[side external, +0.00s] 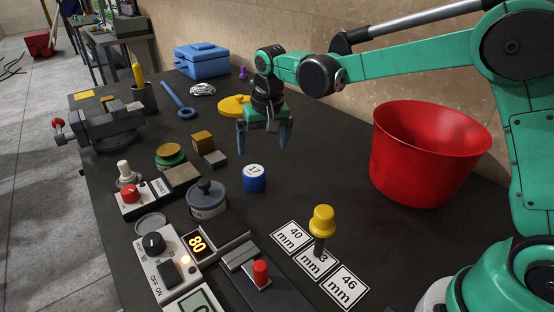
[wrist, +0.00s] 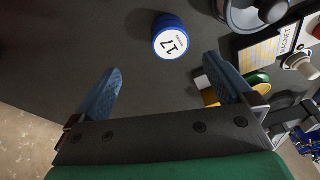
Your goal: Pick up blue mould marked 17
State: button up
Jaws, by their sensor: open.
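The blue mould marked 17 (side external: 254,178) stands upright on the dark bench, a short blue cylinder with a white top label. In the wrist view the mould (wrist: 171,38) shows near the top middle, ahead of the fingers. My gripper (side external: 264,142) is open and empty, with blue fingers pointing down. It hangs above the bench, behind the mould in the side view and apart from it. In the wrist view my gripper (wrist: 163,85) shows its two fingers spread wide, with bare bench between them.
A grey pot (side external: 207,203) with a dark knob stands left of the mould. A yellow block (side external: 202,141) and grey block (side external: 216,159) lie behind it. A yellow-handled tool (side external: 321,221) stands among mm cards. A red bucket (side external: 425,160) is at right. Bench right of the mould is clear.

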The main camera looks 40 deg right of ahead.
aim_at(254, 171)
jog(key=shift+m+g, duration=0.4)
jog(key=shift+g, duration=0.2)
jog(key=f, duration=0.1)
jog(key=w+f, duration=0.1)
jog(key=w+a+f, duration=0.1)
jog(key=f, duration=0.1)
jog(key=shift+w, duration=0.2)
jog(key=shift+w+d+f, duration=0.1)
jog(key=shift+w+f, duration=0.1)
jog(key=shift+f, duration=1.3)
jog(key=shift+w+d+f, duration=0.1)
jog(key=shift+w+f, duration=0.05)
jog(key=shift+f, duration=1.35)
grip_shut()
jog(key=shift+r, duration=0.1)
